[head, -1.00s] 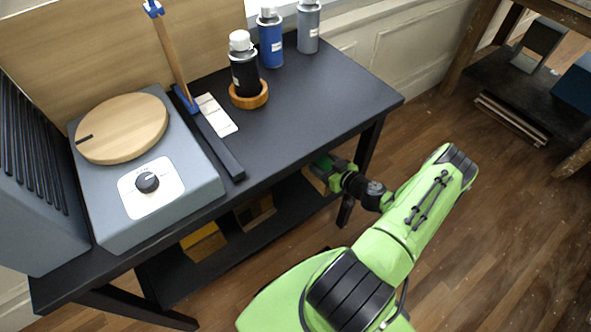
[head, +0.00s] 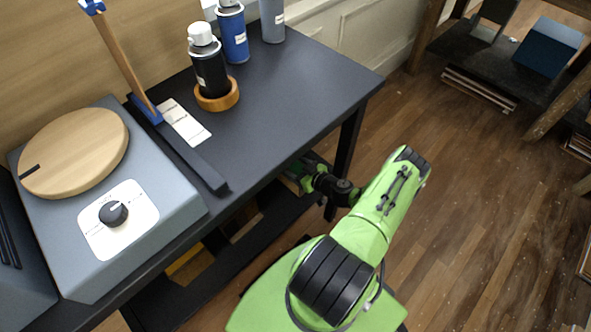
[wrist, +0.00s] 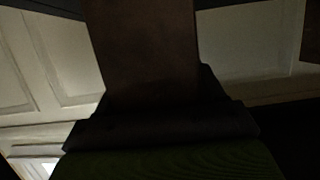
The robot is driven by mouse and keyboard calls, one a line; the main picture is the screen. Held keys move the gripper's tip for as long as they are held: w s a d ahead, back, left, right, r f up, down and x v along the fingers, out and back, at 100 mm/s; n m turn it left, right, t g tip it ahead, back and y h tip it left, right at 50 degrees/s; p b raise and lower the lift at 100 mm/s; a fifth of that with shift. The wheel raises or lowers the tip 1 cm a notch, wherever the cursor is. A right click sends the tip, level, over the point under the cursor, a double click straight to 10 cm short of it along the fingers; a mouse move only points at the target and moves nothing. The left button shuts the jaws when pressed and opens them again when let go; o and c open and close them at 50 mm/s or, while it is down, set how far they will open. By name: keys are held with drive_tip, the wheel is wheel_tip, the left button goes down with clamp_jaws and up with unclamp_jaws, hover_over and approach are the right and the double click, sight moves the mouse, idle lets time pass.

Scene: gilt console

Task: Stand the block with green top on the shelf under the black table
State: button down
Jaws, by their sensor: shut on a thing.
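My gripper (head: 300,176) reaches under the right end of the black table (head: 290,90); the tabletop partly hides it in the head view. In the dark wrist view my gripper (wrist: 160,125) is shut on a brown-sided block (wrist: 145,50), which extends away between the fingers. The block's green top cannot be made out there. The shelf (head: 205,288) under the table is a dark board low between the legs. Whether the held block touches the shelf is hidden.
A yellow block (head: 187,267) is on the shelf to the left. On the tabletop are a grey device with a round wooden disc (head: 75,152), a black spray can (head: 209,70) in a wooden ring, and more cans behind. A table leg (head: 345,150) stands close beside my gripper.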

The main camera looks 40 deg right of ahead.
drive_tip(key=shift+c, duration=0.7)
unclamp_jaws()
drive_tip(key=shift+r, duration=0.1)
drive_tip(key=p+v, duration=0.3)
drive_tip(key=v, duration=0.9)
drive_tip(key=shift+p, duration=0.35)
